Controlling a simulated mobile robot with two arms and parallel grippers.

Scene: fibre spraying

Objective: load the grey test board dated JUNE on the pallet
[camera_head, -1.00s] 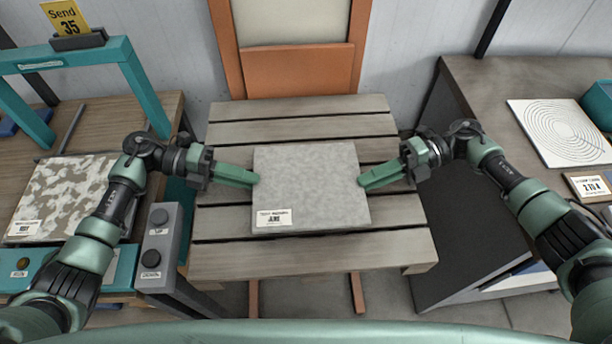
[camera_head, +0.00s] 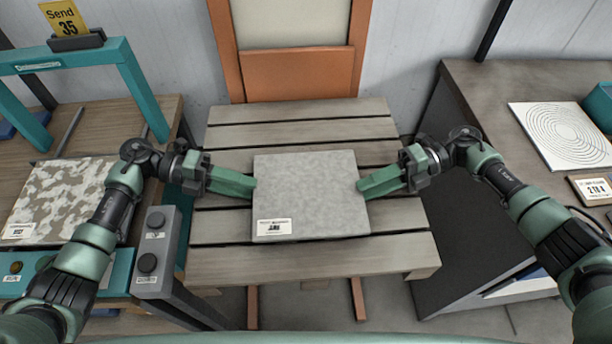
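The grey test board (camera_head: 306,200) is a speckled square panel over the middle of the slatted wooden pallet (camera_head: 300,262). Its white label (camera_head: 273,227) is at the front left corner; the month reads JUNE in the earlier frame and is blurred now. My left gripper (camera_head: 252,187) has its green fingers at the board's left edge, overlapping it slightly. My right gripper (camera_head: 361,186) is at the right edge in the same way. Both look shut on the board. The fingers' undersides are hidden. I cannot tell whether the board touches the slats.
A grey button box (camera_head: 153,252) stands between bench and pallet. A white board with rings (camera_head: 563,133) lies on the right counter (camera_head: 480,85). Bare slats surround the grey board.

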